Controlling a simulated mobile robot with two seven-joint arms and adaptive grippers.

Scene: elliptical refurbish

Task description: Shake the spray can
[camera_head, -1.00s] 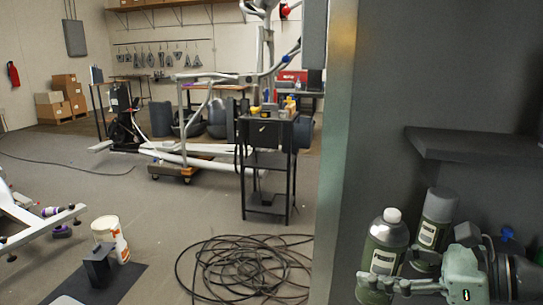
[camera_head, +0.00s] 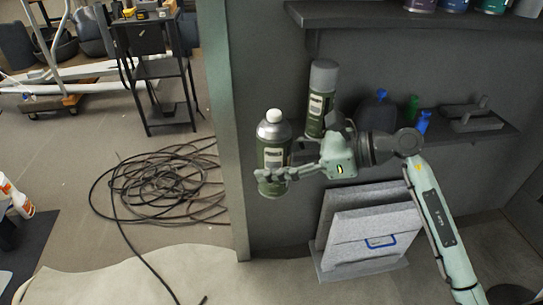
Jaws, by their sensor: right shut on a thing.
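A green and silver spray can with a white nozzle (camera_head: 273,140) is between the fingers of my right gripper (camera_head: 282,174). The fingers are shut around its lower part, and its base shows below them. The can is close to upright. A second green can with a grey cap (camera_head: 321,88) stands upright just behind and to the right, apart from the gripper. Its lower end is partly hidden by the gripper. My left gripper is not in view.
A dark upper shelf (camera_head: 370,18) holds several cans. A lower shelf (camera_head: 480,136) carries blue and green-topped bottles and a grey tool. A grey case with a blue handle (camera_head: 375,225) stands below. Coiled black cable (camera_head: 160,185) lies on the floor at left.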

